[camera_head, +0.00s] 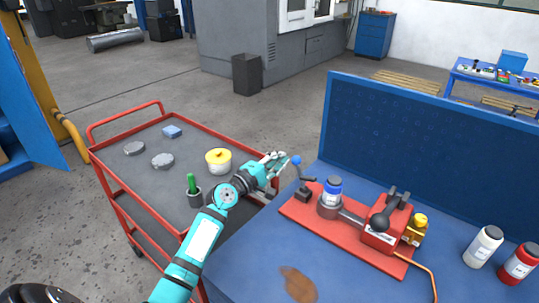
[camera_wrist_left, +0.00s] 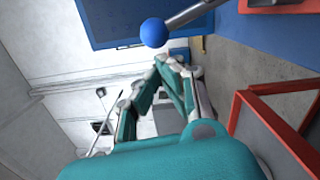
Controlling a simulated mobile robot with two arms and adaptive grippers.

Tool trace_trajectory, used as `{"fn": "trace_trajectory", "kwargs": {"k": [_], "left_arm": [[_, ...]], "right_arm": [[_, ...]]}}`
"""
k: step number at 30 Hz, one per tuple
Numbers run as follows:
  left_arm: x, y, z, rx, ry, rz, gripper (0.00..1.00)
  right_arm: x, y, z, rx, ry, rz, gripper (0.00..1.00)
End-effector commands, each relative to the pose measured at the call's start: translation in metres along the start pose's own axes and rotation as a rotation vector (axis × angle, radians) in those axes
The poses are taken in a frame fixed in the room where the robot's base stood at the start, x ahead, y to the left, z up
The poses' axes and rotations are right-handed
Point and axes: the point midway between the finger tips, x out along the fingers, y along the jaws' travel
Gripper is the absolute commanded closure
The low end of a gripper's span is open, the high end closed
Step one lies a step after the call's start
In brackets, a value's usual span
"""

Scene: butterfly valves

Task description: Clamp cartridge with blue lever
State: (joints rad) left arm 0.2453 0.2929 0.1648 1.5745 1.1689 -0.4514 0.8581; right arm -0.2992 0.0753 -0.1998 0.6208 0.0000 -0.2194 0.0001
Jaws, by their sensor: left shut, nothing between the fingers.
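The blue lever (camera_head: 296,160) is a dark rod with a blue ball on top, standing at the left end of a red fixture plate (camera_head: 310,220) on the blue workbench. My left gripper (camera_head: 284,161) is shut and empty, close to the left of the blue ball. In the left wrist view the blue ball (camera_wrist_left: 153,32) and its rod appear just beyond the closed fingertips (camera_wrist_left: 172,62). I cannot tell whether they touch. My right gripper is out of view.
The fixture carries a dark-handled clamp body (camera_head: 384,228) and a yellow part (camera_head: 420,221). White (camera_head: 483,247) and red (camera_head: 519,264) bottles stand at the right. A red-framed cart (camera_head: 130,188) beside the bench holds several small items. A blue panel (camera_head: 430,130) rises behind the fixture.

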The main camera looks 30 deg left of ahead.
Motion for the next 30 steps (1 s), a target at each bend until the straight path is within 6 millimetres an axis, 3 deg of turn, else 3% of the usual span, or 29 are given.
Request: {"fn": "trace_trajectory", "kwargs": {"k": [30], "left_arm": [[0.001, 0.007, 0.014, 0.108, -0.001, -0.004, 1.00]], "right_arm": [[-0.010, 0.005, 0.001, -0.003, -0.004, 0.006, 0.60]]}}
